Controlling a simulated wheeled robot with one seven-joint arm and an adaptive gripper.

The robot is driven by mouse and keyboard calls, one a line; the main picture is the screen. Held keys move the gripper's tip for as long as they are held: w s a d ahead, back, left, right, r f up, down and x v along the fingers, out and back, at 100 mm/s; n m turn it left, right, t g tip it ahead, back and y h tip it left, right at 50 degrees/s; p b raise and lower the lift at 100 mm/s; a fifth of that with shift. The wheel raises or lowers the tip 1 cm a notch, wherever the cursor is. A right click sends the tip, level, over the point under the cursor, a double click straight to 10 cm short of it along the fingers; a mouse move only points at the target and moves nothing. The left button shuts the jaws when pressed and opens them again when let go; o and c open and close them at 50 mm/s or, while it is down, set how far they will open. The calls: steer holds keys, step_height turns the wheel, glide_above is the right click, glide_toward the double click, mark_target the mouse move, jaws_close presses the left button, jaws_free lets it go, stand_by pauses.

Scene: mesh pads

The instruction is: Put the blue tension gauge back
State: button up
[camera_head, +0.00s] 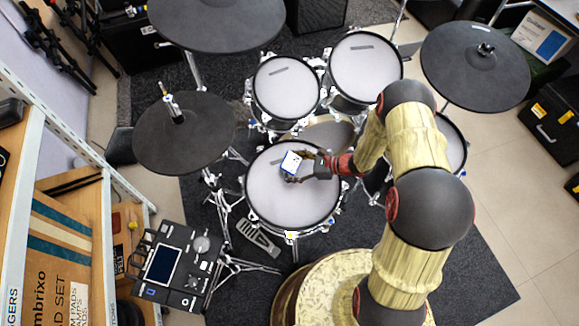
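A small blue and white block, which looks like the blue tension gauge (291,163), shows over the pale mesh pad (285,205) of the nearest drum, left of the pad's right rim. My gripper (294,167) reaches in from the right, with its dark fingers at the gauge's upper right and lower edges. The fingers appear to straddle the gauge. At this size I cannot tell whether they press on it, or whether the gauge rests on the pad or is just above it. The fingers partly hide its right and lower sides.
Black cymbal pads (185,135) stand left, at the top and right (475,65). Two mesh toms (286,88) are behind the near drum. A drum module (178,268) stands lower left. A wooden shelf (60,190) with boxes lines the left edge. Floor is open at lower right.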

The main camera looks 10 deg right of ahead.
steer(key=o, duration=0.3)
steer(key=shift+r+p, duration=0.35)
steer(key=shift+r, duration=0.05)
steer(key=p+v, duration=0.3)
steer(key=v, duration=0.9)
steer(key=s+a+r+n+g+h, duration=0.25)
steer(key=r+n, duration=0.35)
steer(key=r, duration=0.7)
steer(key=s+a+r+n+g+h, duration=0.1)
steer(key=s+r+n+g+h, duration=0.15)
steer(key=r+n, duration=0.65)
steer(key=s+d+r+n+t+h, duration=0.1)
steer(key=s+r+n+t+h, duration=0.1)
steer(key=s+r, duration=0.3)
steer(key=s+d+r+n+t+h, duration=0.2)
steer(key=s+r, duration=0.3)
steer(key=r, duration=0.4)
steer(key=s+d+r+n+t+h, duration=0.1)
steer(key=s+r+n+t+h, duration=0.1)
steer(key=s+r, duration=0.4)
steer(key=shift+s+d+r+n+h, duration=0.15)
steer(key=shift+r+n+h, duration=0.45)
